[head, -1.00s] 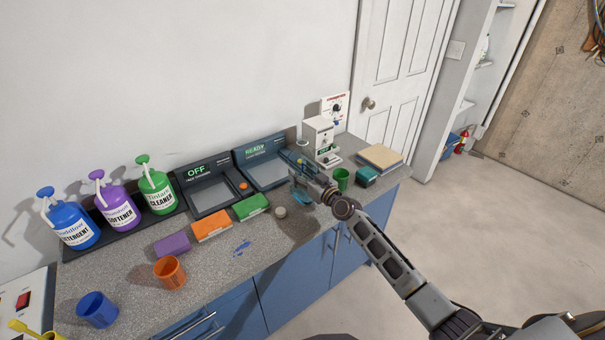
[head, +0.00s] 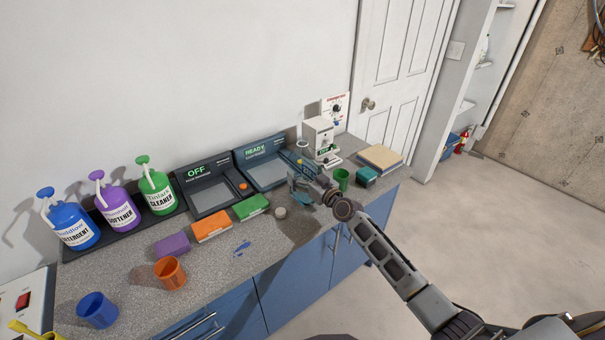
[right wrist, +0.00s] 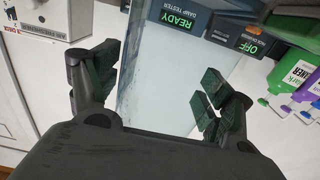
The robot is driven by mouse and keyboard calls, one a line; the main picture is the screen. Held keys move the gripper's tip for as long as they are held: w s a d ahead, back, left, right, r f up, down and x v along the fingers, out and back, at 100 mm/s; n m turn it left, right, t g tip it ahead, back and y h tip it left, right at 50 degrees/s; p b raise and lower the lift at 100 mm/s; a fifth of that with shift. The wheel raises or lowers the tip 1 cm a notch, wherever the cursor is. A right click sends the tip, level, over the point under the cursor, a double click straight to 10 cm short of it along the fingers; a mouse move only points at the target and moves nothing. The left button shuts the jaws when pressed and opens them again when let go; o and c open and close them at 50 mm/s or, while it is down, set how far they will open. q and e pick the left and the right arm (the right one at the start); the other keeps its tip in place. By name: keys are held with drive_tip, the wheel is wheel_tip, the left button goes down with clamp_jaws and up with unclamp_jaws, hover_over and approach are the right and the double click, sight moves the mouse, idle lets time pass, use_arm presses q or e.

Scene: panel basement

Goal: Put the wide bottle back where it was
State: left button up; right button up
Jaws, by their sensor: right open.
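A pale blue see-through shape, which looks like the wide bottle (right wrist: 160,85), fills the space between my right fingers in the right wrist view. Its ends are not clear there. My right gripper (right wrist: 162,85) is open, with one dark finger on each side of it. I cannot tell whether the pads touch it. In the head view my right gripper (head: 301,188) is over the counter in front of the damp tester (head: 266,172), which reads READY. The bottle is hard to make out in the head view. My left gripper is out of view.
Detergent (head: 68,222), softener (head: 118,212) and cleaner (head: 157,190) jugs stand at the back left. A green cup (head: 341,179) and teal box (head: 367,177) are close right of my gripper. A white machine (head: 319,140) stands behind. Orange (head: 170,274) and blue (head: 97,310) cups stand in front.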

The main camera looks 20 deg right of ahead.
drive_tip(key=v, duration=1.1)
drive_tip(key=shift+s+b, duration=0.3)
